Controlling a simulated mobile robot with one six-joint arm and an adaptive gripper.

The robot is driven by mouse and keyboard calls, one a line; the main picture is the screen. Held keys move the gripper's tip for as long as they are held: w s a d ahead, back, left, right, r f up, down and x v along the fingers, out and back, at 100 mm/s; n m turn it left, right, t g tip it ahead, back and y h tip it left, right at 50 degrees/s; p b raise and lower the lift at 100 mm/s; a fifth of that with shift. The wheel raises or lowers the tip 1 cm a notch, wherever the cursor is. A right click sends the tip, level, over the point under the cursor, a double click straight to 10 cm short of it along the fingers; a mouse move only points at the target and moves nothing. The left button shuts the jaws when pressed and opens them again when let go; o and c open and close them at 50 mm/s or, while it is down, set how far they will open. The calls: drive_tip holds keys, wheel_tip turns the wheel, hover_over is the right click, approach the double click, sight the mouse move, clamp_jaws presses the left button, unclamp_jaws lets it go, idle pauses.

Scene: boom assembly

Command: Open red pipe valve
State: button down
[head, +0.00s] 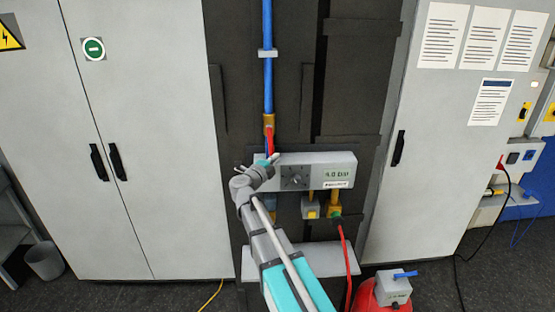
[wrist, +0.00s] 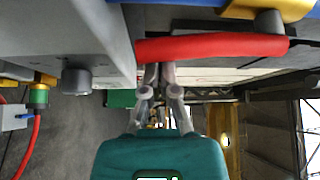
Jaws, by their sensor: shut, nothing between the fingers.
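The red valve handle (head: 270,140) hangs down from a brass valve body (head: 268,121) on the vertical blue pipe (head: 267,75). It lies roughly along the pipe. In the wrist view the red handle (wrist: 215,46) stretches across the upper middle, with the brass fitting (wrist: 268,8) above its right part. My gripper (head: 273,159) is at the handle's lower end. In the wrist view my gripper's fingertips (wrist: 160,70) are together and empty, right by the handle's free end. I cannot tell whether they touch it.
A grey box with a dial and a green "bar" display (head: 325,170) sits just right of my gripper; its edge shows close by in the wrist view (wrist: 75,25). Yellow fittings (head: 311,208) and a red hose (head: 347,260) hang below. Grey cabinets (head: 160,190) stand to the left.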

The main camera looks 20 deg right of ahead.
drive_tip(key=s+a, duration=0.4)
drive_tip(key=s, duration=0.4)
drive_tip(key=shift+s+a+f, duration=0.15)
drive_tip(key=shift+s+a, duration=0.1)
idle(0.4)
drive_tip(key=w+d+n+t+y+p, duration=0.1)
drive_tip(key=w+d+n+t+y, duration=0.2)
drive_tip(key=d+n+t+y, duration=0.3)
drive_tip(key=s+d+r+n+g+y+p, duration=0.1)
drive_tip(key=s+d+n+y, duration=0.5)
drive_tip(key=y, duration=0.6)
drive_tip(key=shift+s+d+r+y+p, duration=0.2)
drive_tip(key=shift+r+y+p, duration=0.1)
drive_tip(key=shift+p, duration=0.45)
